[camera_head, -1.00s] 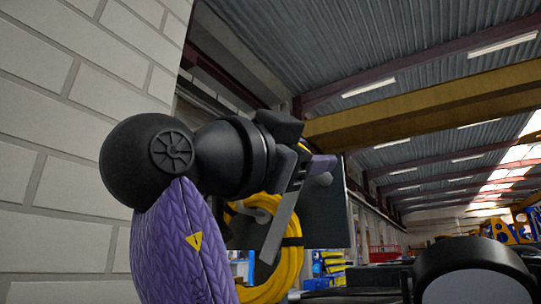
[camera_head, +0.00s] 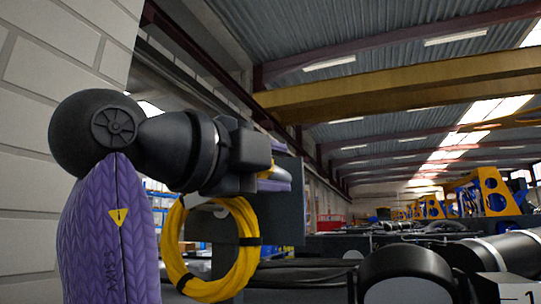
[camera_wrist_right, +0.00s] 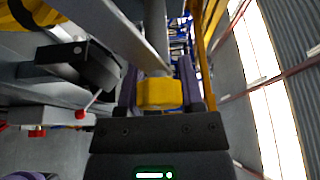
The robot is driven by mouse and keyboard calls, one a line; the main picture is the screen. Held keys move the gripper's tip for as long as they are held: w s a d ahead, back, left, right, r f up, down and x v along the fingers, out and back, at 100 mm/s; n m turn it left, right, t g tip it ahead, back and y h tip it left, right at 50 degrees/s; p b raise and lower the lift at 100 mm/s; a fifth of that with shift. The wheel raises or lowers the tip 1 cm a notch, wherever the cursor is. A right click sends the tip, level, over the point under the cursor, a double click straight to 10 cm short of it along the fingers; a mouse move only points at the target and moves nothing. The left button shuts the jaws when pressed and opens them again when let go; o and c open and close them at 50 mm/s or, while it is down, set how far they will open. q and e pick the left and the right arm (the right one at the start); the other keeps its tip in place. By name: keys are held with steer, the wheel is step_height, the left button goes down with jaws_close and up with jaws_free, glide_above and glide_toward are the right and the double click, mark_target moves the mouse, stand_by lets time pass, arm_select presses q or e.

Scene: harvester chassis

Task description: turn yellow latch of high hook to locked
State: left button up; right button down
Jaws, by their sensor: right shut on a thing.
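The yellow latch (camera_wrist_right: 160,93) shows in the right wrist view as a yellow block between the two purple fingers of my right gripper (camera_wrist_right: 160,94). The fingers are shut on it from both sides. In the head view my right gripper (camera_head: 276,178) is beside a dark grey panel, with a small bit of yellow showing at its fingers. The hook itself is not clearly told apart; a grey metal bar (camera_wrist_right: 140,38) runs just beyond the latch. My left gripper is not in view.
A coiled yellow hose (camera_head: 238,272) hangs just below my right gripper. A dark grey panel (camera_head: 290,205) stands close beside it. A black block with a red-tipped lever (camera_wrist_right: 82,62) is left of the latch in the wrist view. A white brick wall (camera_head: 35,150) is at the left.

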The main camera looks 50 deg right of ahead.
steer(key=shift+f+m, duration=0.1)
steer(key=shift+m, duration=0.3)
stand_by(0.3)
steer(key=shift+c, duration=1.1)
jaws_free()
steer(key=a, duration=1)
steer(key=shift+b, duration=0.3)
